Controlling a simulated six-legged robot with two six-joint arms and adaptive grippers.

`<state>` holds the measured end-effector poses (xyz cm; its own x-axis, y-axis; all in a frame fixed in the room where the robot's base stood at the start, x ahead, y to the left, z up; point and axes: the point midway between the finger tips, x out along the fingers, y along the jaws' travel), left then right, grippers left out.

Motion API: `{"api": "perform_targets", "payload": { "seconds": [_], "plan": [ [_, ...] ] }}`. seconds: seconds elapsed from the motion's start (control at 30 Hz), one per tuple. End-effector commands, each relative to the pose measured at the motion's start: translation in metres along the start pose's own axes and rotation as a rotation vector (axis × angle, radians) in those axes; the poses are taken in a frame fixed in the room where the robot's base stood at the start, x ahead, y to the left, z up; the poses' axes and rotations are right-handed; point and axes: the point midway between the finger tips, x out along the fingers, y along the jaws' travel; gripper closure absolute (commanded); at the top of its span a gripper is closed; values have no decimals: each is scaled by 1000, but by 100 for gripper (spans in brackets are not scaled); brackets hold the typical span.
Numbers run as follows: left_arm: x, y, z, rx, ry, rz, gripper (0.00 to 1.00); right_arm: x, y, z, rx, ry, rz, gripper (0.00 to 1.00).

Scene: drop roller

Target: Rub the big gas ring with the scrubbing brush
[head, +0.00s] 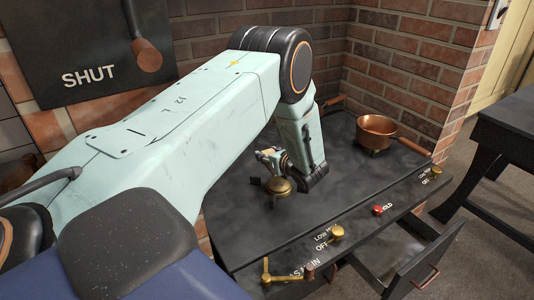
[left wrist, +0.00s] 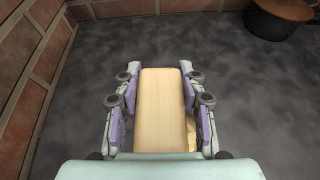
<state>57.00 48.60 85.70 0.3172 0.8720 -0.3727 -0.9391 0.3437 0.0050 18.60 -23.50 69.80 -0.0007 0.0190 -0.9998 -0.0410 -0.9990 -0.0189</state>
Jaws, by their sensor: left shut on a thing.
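The scrubbing brush shows as a pale wooden block (left wrist: 162,110) in the left wrist view, between the purple-padded fingers. My left gripper (head: 270,160) is shut on it, above the dark hob top. The bristles are hidden from the wrist camera. The big gas ring (head: 279,187) is a brass burner on the hob, just below my gripper in the head view; a sliver of brass (left wrist: 191,130) also shows beside the brush in the wrist view. I cannot tell whether the brush touches the ring. My right gripper is not in view.
A copper pan (head: 376,128) stands at the hob's back right; it also shows in the wrist view (left wrist: 280,20). Brass knobs (head: 337,232) and a red button (head: 378,209) line the front. A drawer (head: 405,265) stands open below. Brick walls (head: 420,60) close the back.

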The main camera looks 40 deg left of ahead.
Motion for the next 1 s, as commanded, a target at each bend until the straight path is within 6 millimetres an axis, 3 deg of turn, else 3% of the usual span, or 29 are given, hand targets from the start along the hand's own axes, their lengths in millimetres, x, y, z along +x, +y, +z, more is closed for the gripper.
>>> {"api": "perform_targets", "payload": {
  "seconds": [0.53, 1.0],
  "plan": [
    [23, 1, -47, -1, 0, 3, 93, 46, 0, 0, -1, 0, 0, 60],
    [25, 1, -51, -2, 0, 3, 93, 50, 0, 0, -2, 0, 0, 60]
  ]
}}
